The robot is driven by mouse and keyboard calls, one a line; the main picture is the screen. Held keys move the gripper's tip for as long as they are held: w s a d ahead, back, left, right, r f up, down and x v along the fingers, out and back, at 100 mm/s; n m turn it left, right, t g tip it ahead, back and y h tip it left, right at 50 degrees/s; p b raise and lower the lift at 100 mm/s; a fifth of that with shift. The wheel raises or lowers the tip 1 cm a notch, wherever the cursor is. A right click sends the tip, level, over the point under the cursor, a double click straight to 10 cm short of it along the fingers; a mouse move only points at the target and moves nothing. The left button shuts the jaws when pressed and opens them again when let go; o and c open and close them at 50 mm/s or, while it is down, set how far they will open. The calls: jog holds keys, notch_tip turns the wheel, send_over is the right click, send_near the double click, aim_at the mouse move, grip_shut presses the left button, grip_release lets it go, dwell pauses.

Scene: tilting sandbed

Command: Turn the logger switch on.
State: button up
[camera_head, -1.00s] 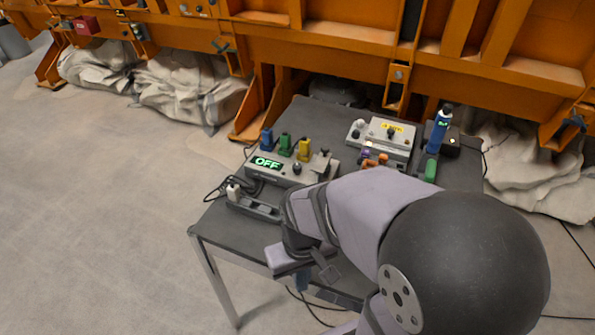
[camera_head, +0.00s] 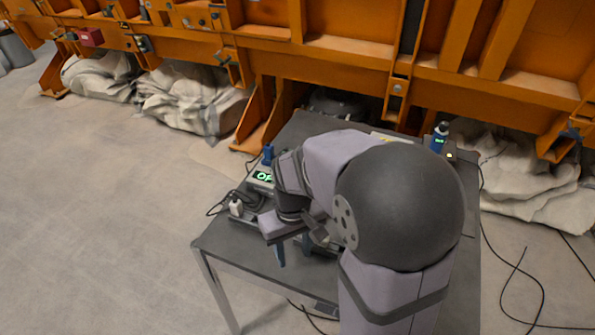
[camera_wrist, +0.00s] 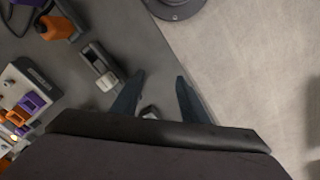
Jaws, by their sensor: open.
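The logger (camera_head: 263,176) is a grey box on the table with a green lit display. Only the first letters, "OF", show past my arm, and a blue plug (camera_head: 267,155) stands behind it. My arm hides the rest of the logger in the head view, and I cannot make out its switch. My gripper (camera_head: 292,252) is over the front left of the table, fingers pointing down, left of and below my forearm. In the wrist view my gripper (camera_wrist: 157,98) is open and empty, with a small grey part (camera_wrist: 150,112) showing between the fingers.
The dark table (camera_head: 235,250) has a clear front left corner. A white-topped part (camera_head: 236,207) sits near its left edge. A blue bottle (camera_head: 440,137) stands at the back right. The wrist view shows a grey block (camera_wrist: 100,65) and an orange piece (camera_wrist: 55,28).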

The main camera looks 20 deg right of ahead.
jog(key=shift+n, duration=0.9)
jog(key=w+d+r+p, duration=0.2)
jog(key=w+d+p, duration=0.1)
jog(key=w, duration=0.4)
jog(key=w+d+r+p, duration=0.2)
jog(key=w+d+p, duration=0.1)
jog(key=w, duration=0.4)
jog(key=w+d+r+p, duration=0.3)
jog(key=w, duration=0.4)
jog(key=shift+w+r+p, duration=0.1)
jog(key=shift+p, duration=0.3)
jog(key=shift+w+d, duration=0.3)
jog(key=shift+d+f+p, duration=0.1)
jog(key=shift+f+p, duration=0.95)
jog(key=shift+f, duration=2.65)
grip_shut()
